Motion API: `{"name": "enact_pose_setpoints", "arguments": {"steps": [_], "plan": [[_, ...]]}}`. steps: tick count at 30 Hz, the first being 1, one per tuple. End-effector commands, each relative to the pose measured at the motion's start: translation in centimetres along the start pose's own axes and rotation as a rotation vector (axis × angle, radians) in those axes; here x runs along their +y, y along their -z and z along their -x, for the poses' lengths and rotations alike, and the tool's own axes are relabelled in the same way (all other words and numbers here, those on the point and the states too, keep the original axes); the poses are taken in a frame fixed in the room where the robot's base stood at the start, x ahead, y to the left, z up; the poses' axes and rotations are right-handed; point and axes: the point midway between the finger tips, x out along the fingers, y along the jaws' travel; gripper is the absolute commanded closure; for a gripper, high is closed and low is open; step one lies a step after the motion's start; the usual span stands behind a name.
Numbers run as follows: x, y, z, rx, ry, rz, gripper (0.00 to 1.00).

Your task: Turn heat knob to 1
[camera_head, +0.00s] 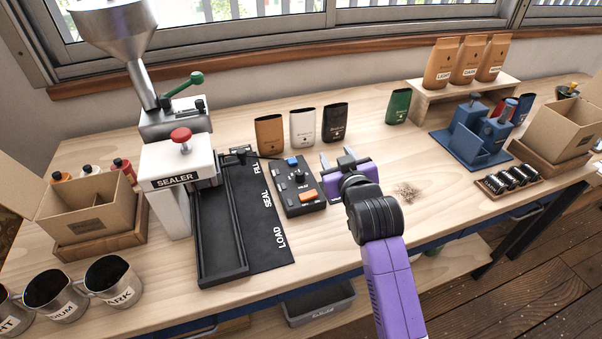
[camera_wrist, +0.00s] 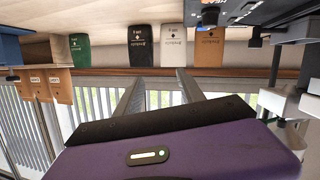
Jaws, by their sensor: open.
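In the head view a dark control box (camera_head: 293,201) lies on the table. It carries a blue button (camera_head: 292,161), a black round knob (camera_head: 300,178) and an orange rocker (camera_head: 307,195). The knob's setting is too small to read. My gripper (camera_head: 337,156) is open and empty, just right of the box and apart from the knob. In the wrist view both fingers of my gripper (camera_wrist: 160,90) show spread, with nothing between them. A dark block at that view's top edge may be part of the box, but I cannot tell.
A sealer (camera_head: 176,178) and its black track (camera_head: 220,265) stand left of the box. Brown (camera_head: 269,136), white (camera_head: 302,128) and black (camera_head: 334,123) pouches stand behind it. A green pouch (camera_head: 398,106) and a blue fixture (camera_head: 468,137) are right. Table right of my gripper is mostly clear.

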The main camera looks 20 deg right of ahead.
Motion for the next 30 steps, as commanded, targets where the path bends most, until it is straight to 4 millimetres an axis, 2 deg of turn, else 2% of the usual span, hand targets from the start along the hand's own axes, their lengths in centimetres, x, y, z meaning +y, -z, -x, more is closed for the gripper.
{"name": "enact_pose_setpoints", "arguments": {"steps": [1, 3, 6, 10, 14, 21, 25, 30], "plan": [[-0.1, 1.2, -1.5, -0.031, 0.001, -0.011, 0.54], [-0.3, 2.1, -3.2, -0.092, 0.008, -0.02, 0.54], [-0.9, 3.3, -5.0, -0.195, 0.031, -0.032, 0.54], [-2.3, 4.4, -6.4, -0.36, 0.088, -0.046, 0.54], [-4.4, 4.6, -5.9, -0.562, 0.184, -0.041, 0.54], [-6.7, 2.2, -2.6, -0.83, 0.316, 0.0, 0.54], [-7.0, 1.4, -2.0, -0.874, 0.337, 0.01, 0.54], [-7.6, -0.1, -3.0, -0.878, 0.339, 0.011, 0.54]]}}
